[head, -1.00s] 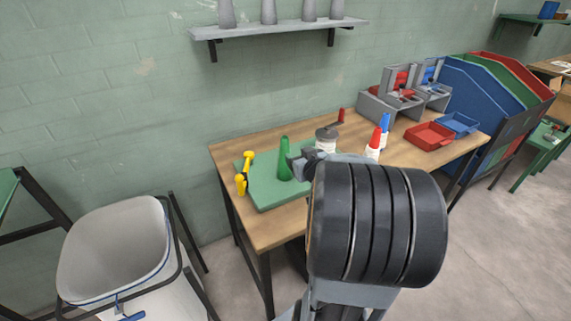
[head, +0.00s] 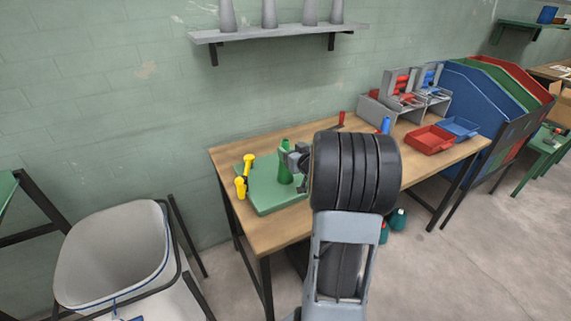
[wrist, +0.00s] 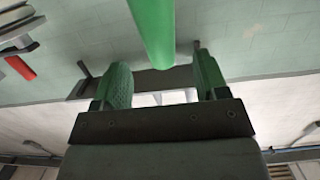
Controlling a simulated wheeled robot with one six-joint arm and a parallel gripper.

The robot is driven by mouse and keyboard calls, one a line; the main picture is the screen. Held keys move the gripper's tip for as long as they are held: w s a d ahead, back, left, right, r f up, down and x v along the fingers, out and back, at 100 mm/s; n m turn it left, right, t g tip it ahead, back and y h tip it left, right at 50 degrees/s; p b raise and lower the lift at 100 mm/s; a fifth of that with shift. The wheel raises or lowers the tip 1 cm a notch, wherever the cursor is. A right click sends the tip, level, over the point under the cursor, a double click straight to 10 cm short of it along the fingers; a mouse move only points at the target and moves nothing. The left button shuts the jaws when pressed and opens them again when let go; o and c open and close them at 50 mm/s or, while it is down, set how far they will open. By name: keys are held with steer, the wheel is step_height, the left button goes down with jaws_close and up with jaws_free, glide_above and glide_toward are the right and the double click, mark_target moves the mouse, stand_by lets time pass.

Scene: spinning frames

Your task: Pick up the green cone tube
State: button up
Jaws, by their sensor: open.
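The green cone tube (head: 285,168) stands upright on a green mat (head: 267,200) on the wooden table. My gripper (head: 291,160) is at the tube's upper part, from the right, and partly covers it in the head view. In the wrist view the green cone tube (wrist: 155,30) shows between and just beyond the fingertips of my gripper (wrist: 160,70). The jaws are open, with space on both sides of the tube. Whether a finger touches it I cannot tell.
Yellow pieces (head: 245,175) stand at the mat's left. A red tray (head: 430,138) and a blue tray (head: 459,127) lie at the table's right. A wall shelf (head: 280,31) holds grey cones above. A pale bin (head: 112,250) stands left of the table.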

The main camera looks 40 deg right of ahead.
mark_target(287, 147)
steer(key=shift+x, duration=2.35)
jaws_close()
